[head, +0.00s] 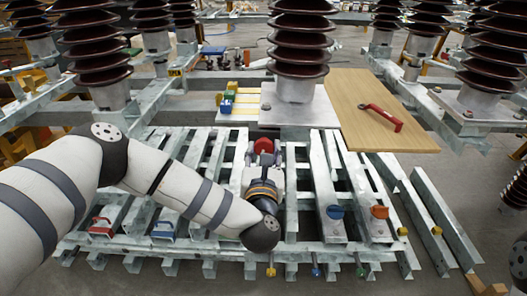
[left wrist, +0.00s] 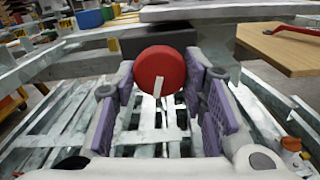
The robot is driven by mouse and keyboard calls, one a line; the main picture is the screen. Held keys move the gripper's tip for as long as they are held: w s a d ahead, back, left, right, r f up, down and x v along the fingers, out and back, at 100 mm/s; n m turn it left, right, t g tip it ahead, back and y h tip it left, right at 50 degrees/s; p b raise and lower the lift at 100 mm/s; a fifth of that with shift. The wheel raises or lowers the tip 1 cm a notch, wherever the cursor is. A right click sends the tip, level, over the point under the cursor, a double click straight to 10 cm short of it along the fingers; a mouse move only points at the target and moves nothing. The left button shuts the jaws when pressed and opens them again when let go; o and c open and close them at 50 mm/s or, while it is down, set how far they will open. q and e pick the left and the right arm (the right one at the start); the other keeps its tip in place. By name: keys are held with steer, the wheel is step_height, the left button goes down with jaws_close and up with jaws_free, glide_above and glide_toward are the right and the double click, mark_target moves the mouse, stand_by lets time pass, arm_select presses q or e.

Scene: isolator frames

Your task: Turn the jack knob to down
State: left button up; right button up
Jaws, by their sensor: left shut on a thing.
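The jack knob is a round red disc (left wrist: 160,66) with a white mark on its lower part that points nearly straight down in the left wrist view. In the head view the red knob (head: 263,145) shows just beyond my left gripper (head: 263,160), below the front edge of the central insulator's base. My left gripper (left wrist: 162,95) is shut on the knob, with its purple finger pads on either side. My right gripper is not in view.
A wooden board (head: 385,110) with a red-handled tool (head: 380,117) lies to the right. Blue (head: 335,212) and orange (head: 379,212) knobs sit on the metal frame at right. Red (head: 101,227) and blue (head: 163,230) handles are at left. Tall brown insulators stand behind.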

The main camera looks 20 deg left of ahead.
arm_select(q)
steer(key=m+p, duration=0.1)
steer(key=m, duration=0.3)
steer(key=shift+r, duration=0.15)
steer(key=m, duration=0.5)
steer(key=shift+p, duration=0.4)
steer(key=m+p, duration=0.1)
steer(key=m, duration=0.3)
steer(key=shift+r+m, duration=0.1)
steer(key=shift+m, duration=0.2)
steer(key=m, duration=0.4)
steer(key=shift+a+p, duration=0.1)
steer(key=shift+p, duration=0.25)
steer(key=m, duration=0.7)
steer(key=shift+m+p, duration=0.3)
steer(key=shift+p, duration=0.1)
steer(key=m, duration=0.3)
steer(key=shift+m, duration=2.2)
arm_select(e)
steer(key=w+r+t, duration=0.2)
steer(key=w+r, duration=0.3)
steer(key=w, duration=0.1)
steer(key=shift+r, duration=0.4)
